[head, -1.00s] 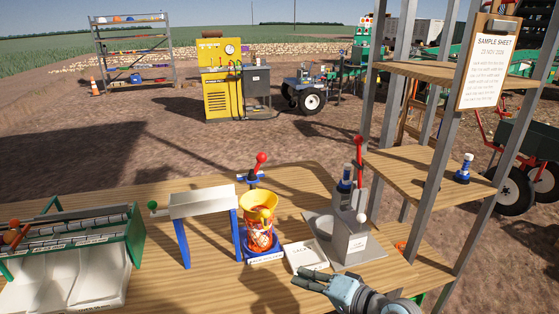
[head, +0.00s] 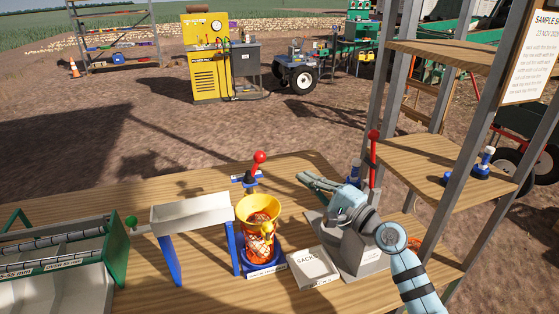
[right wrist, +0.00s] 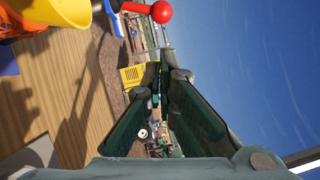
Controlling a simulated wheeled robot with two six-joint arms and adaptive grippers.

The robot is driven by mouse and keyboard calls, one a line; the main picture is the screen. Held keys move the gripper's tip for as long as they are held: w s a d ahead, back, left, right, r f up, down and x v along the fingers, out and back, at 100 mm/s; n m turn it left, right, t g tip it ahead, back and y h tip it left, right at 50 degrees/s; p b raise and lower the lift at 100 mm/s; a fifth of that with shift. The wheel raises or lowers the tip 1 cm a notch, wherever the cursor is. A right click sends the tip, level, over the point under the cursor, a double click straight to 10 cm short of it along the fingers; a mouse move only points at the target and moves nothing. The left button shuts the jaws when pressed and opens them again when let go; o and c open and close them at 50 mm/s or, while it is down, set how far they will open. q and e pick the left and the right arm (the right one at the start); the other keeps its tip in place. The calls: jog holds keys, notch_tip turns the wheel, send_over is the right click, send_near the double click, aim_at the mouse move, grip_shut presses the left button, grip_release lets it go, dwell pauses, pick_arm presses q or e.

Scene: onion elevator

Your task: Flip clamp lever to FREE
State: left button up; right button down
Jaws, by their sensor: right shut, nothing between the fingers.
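A lever with a red ball knob (head: 259,158) stands upright, leaning slightly right, on a small blue plate (head: 244,179) behind the yellow funnel (head: 259,207). The knob also shows at the top of the right wrist view (right wrist: 161,12). Lettering on the plate is too small to read. A second red-handled lever (head: 373,150) rises from the grey machine at right. I cannot tell from labels which one is the clamp lever. My right gripper (head: 303,178) is shut and empty, right of the ball-knob lever and apart from it. My left gripper is out of view.
The funnel holds orange netting over a blue base. A white trough on blue legs (head: 190,213) and a green-framed roller sorter (head: 112,240) stand left. A wooden shelf unit (head: 440,162) bounds the right side.

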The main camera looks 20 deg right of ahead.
aim_at(255, 167)
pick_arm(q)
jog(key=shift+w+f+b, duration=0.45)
pick_arm(e)
jog(key=f+x, duration=0.1)
jog(key=x, duration=0.9)
jog(key=shift+w+r, duration=0.15)
jog(key=shift+r, duration=0.15)
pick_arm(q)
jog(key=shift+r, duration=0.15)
pick_arm(e)
jog(key=shift+r, duration=0.1)
pick_arm(q)
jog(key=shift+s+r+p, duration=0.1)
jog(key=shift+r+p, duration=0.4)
jog(key=shift+p, duration=0.15)
pick_arm(e)
jog(key=shift+a+r+n, duration=0.15)
jog(key=shift+r+n, duration=0.1)
jog(key=shift+n, duration=0.05)
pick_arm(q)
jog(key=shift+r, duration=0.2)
pick_arm(e)
jog(key=shift+r, duration=0.1)
